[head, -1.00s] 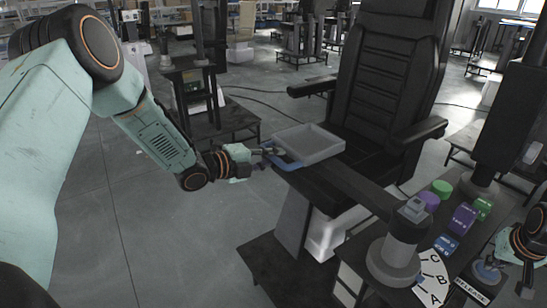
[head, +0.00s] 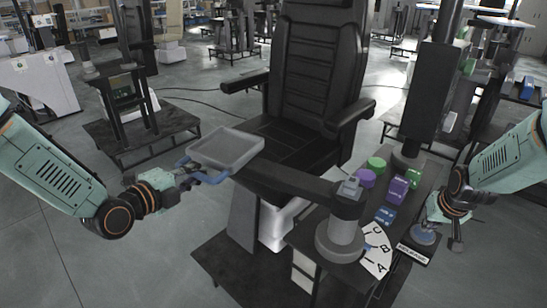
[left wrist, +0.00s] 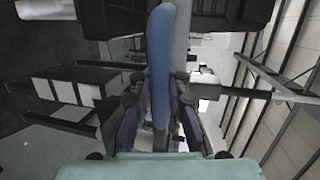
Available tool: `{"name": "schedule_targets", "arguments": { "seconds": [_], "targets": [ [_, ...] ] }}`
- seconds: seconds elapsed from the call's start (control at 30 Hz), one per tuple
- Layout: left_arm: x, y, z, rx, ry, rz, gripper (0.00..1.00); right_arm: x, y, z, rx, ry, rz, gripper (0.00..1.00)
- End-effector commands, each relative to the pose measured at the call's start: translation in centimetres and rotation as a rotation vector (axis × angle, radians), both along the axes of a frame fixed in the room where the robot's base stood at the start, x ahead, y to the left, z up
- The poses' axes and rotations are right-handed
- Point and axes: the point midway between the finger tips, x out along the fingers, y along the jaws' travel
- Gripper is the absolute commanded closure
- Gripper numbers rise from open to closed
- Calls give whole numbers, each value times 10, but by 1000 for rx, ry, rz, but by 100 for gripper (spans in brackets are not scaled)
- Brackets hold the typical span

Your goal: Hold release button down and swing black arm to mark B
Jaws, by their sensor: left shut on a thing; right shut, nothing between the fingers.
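A black arm (head: 291,182) runs from a grey pivot post (head: 341,239) to a grey tray (head: 228,149) in front of the chair. My left gripper (head: 195,178) is shut on the tray's blue handle (head: 211,180); the handle (left wrist: 161,70) stands between the fingers in the left wrist view. A white mark plate (head: 377,252) with letters C, B and A lies at the post's right foot. The blue release button (head: 423,237) sits behind the RELEASE label (head: 412,254). My right gripper (head: 436,222) is shut and empty, close over the button; I cannot tell whether it is pressed.
A black chair (head: 317,80) with armrests stands behind the arm. Purple (head: 397,188), green (head: 376,163) and blue (head: 385,215) blocks or knobs stand on the console beside the post. A dark column (head: 433,90) rises behind them. The floor at left is open.

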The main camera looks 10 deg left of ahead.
Motion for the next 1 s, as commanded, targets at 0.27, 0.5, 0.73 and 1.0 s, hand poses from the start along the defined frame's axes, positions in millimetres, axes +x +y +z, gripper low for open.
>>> {"name": "schedule_targets", "arguments": {
  "seconds": [0.27,0.5,0.73,1.0],
  "targets": [
    [-48,-5,2,-8,-4,142,100,-1,0,-1,0,3,0,100],
    [-79,-13,1,-6,3,234,100,-1,1,-1,0,4,0,100],
    [-97,-16,2,-2,0,289,100,-1,1,-1,0,4,0,100],
    [-106,-16,3,4,-3,316,100,-1,0,-1,0,4,0,100]
  ]
}}
